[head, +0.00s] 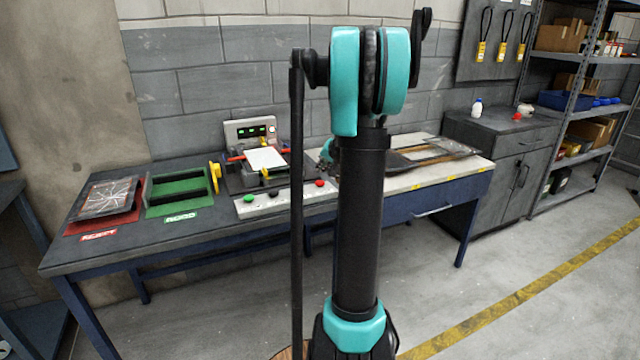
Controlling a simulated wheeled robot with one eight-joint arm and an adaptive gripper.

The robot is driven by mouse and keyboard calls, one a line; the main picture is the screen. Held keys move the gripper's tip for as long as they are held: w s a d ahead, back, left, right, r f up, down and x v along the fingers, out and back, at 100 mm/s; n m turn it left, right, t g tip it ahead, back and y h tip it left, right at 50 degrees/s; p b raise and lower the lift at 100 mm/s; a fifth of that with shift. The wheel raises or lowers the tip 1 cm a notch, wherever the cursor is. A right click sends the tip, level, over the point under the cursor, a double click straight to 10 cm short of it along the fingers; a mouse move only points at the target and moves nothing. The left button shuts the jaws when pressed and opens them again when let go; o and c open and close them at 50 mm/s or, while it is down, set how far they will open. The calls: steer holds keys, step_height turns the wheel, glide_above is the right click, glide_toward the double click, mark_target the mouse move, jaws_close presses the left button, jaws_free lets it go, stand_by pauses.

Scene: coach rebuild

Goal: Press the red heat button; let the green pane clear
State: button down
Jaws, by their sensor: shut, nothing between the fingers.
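A red button (319,183) sits at the right end of a pale control strip (295,201) on the bench front. A green button (248,198) and a dark button (274,192) are left of it. Behind the strip, a dark fixture holds a whitish pane (265,158); I see no green pane in it. A panel (250,130) with green-lit displays stands behind. My gripper (324,168) is shut, small and partly hidden behind my arm, above and behind the red button. Whether it touches anything is unclear.
A red reject tray (78,228) holding a cracked pane (108,197) and a green tray (180,207) stand on the left. A dark sheet or frame (430,153) lies on the right bench part. A cabinet (505,165) and shelves stand farther right. The front floor is clear.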

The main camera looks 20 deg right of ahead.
steer(key=shift+r, duration=1.25)
steer(key=s+a+f+n+g, duration=0.2)
steer(key=s+a+f, duration=0.1)
steer(key=s+a, duration=0.6)
steer(key=s+a+f+n+g, duration=0.1)
steer(key=s+a+f, duration=0.3)
steer(key=s, duration=0.5)
steer(key=s+a+f+n+g, duration=0.1)
steer(key=s+a+f, duration=0.3)
steer(key=s, duration=0.6)
steer(key=s+a+f+n+g+h, duration=0.1)
steer(key=s+a+f+n, duration=0.2)
steer(key=s, duration=0.6)
step_height(320, 180, down, 2)
steer(key=shift+s+a+f, duration=0.15)
steer(key=shift+s+a, duration=0.05)
steer(key=shift+a, duration=0.35)
stand_by(2.4)
